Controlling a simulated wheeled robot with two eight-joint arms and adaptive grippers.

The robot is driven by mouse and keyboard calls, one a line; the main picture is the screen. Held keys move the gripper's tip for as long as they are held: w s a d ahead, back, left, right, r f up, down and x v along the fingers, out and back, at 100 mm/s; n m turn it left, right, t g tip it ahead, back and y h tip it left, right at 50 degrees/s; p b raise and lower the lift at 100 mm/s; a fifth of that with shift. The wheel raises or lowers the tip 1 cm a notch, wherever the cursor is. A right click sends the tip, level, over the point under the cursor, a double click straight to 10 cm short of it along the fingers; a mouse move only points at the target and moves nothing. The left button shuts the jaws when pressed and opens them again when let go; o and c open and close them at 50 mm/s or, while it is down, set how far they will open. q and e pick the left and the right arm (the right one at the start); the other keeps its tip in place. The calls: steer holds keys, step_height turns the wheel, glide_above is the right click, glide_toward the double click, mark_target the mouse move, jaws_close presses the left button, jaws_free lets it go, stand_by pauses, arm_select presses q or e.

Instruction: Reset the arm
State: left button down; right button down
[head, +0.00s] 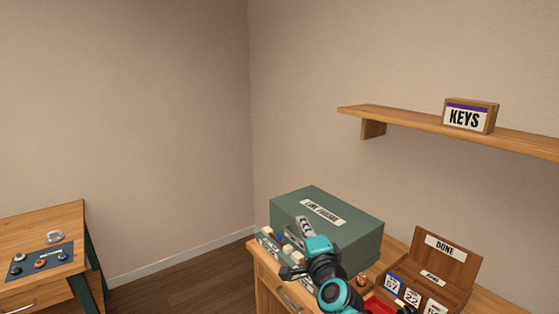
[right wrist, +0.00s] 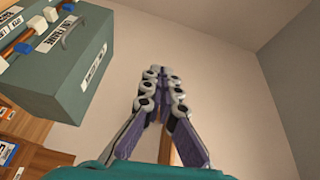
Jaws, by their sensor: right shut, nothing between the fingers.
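My right gripper (head: 302,243) rises over the near part of the right desk, in front of the grey-green box. In the right wrist view my right gripper (right wrist: 160,82) is shut with its fingertips together and nothing between them. My right arm, teal and black, comes up from the bottom of the head view. My left gripper is not in view.
A grey-green box (head: 345,217) with a label stands on the right desk, close behind my gripper. A wooden DONE rack (head: 456,265) with numbered cards is to its right. A wall shelf (head: 420,122) holds a KEYS box (head: 469,117). Another desk (head: 40,228) stands at left.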

steer(key=s+d+f+n+g+h, duration=0.1)
steer(key=s+d+f+n+g, duration=0.2)
steer(key=s+f, duration=0.4)
steer(key=s+d+f+n+g+h, duration=0.1)
steer(key=s+d+f+n+g, duration=0.3)
steer(key=s+f, duration=0.4)
steer(key=s+d+f+n+g+h, duration=0.1)
steer(key=s+d+f+n+g, duration=0.2)
steer(key=s, duration=1)
step_height(320, 180, down, 5)
steer(key=d+n, duration=0.2)
steer(key=n, duration=0.2)
steer(key=shift+s+r+n, duration=0.15)
steer(key=shift+s+n, duration=0.15)
steer(key=shift+s, duration=0.1)
